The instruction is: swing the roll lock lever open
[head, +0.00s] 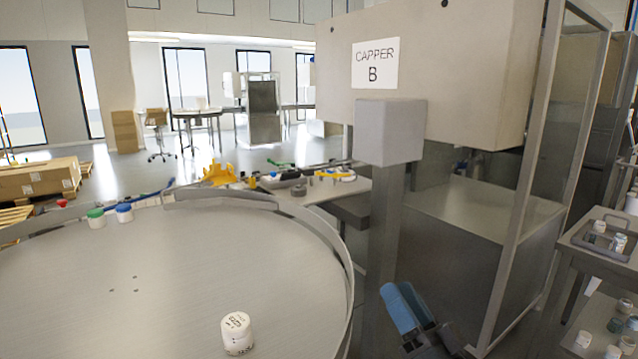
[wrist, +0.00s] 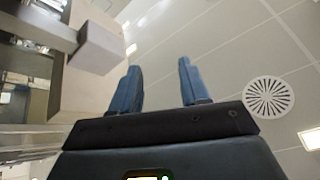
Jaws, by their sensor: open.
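My gripper (head: 406,303) is low in the head view, in front of the grey column below the capper. Its two blue fingers stand apart with nothing between them. In the wrist view the open gripper (wrist: 158,84) points up towards the ceiling, clear of any object. I cannot make out a roll lock lever in either view. The beige capper housing (head: 460,75) carries a "CAPPER B" sign (head: 375,63). A grey box (head: 390,131) tops the column in front of it.
A round steel turntable (head: 170,290) with a raised rim fills the left front. A white jar (head: 237,333) stands on it; green-capped (head: 96,218) and blue-capped (head: 124,213) jars stand at its far edge. A metal cart (head: 590,255) is at the right.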

